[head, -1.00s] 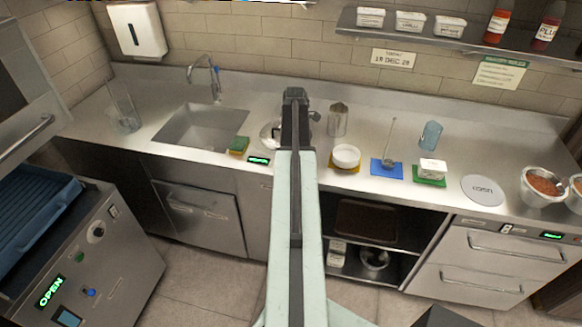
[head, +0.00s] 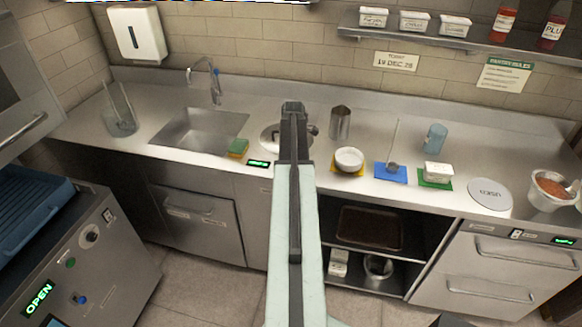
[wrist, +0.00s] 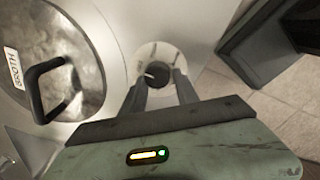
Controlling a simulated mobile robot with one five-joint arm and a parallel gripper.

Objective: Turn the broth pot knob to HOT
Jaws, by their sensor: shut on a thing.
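The broth pot lid (wrist: 62,65) shows at the left of the wrist view, round and metal, with a black loop handle (wrist: 50,88) and a "BROTH" label (wrist: 13,68). Beside it is the small knob (wrist: 157,72) on a pale round dial. My gripper (wrist: 160,80) is shut on the knob, one dark finger on each side. The fingers partly hide the dial, and I cannot read its setting. In the head view the pot lid (head: 270,139) is set in the counter, partly hidden by my arm. A small green-lit display (head: 258,163) sits at the counter front; its text is unreadable.
A green-and-yellow sponge (head: 237,148) and the sink (head: 200,130) lie left of the pot. A metal canister (head: 340,123) and a white bowl (head: 348,159) stand to its right. An open shelf bay (head: 370,255) lies below the counter.

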